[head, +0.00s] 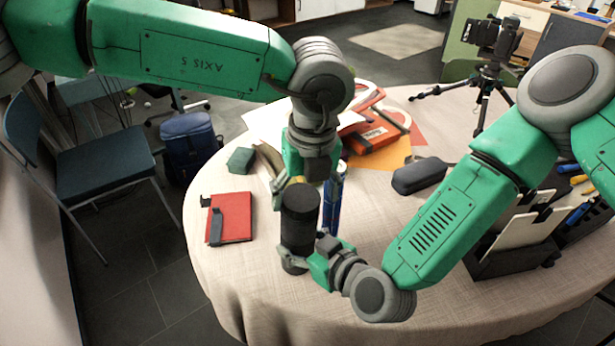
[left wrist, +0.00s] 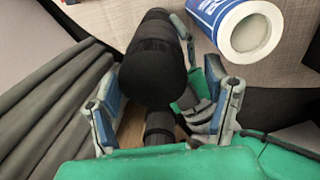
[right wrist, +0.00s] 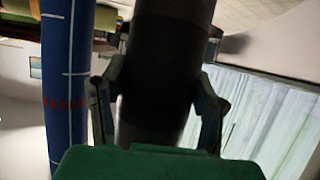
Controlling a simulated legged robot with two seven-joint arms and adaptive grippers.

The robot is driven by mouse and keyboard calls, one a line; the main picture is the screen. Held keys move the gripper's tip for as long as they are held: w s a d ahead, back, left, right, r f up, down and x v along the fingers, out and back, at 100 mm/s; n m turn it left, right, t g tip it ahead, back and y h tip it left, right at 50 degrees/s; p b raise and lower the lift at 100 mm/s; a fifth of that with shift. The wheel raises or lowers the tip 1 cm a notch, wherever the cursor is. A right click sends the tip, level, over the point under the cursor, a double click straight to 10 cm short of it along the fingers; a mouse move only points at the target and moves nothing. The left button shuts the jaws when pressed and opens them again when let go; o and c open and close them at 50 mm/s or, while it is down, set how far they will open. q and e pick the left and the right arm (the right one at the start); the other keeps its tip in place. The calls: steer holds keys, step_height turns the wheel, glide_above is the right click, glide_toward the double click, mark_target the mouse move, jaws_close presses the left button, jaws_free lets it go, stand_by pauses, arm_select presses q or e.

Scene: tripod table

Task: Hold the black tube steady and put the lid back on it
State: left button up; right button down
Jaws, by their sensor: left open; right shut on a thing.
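The black tube (head: 297,238) stands upright near the table's front left edge. A dark cap-like section, seemingly the lid (head: 300,197), is at its top, in line with it; I cannot tell whether it is fully seated. My left gripper (head: 292,180) is open over the tube's top, and in the left wrist view its fingers (left wrist: 162,112) are spread to both sides of the black end (left wrist: 155,75). My right gripper (head: 303,262) is shut on the tube low down; in the right wrist view its fingers (right wrist: 158,105) flank the dark tube body (right wrist: 165,60).
A blue tube (head: 333,203) stands close behind the black tube; its white open end shows in the left wrist view (left wrist: 250,32). A red notebook (head: 230,218) lies to the left. A dark case (head: 419,176) and a black organizer (head: 505,262) are to the right.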

arm_select(q)
steer(key=shift+f, duration=0.35)
arm_select(e)
steer(key=shift+r, duration=0.1)
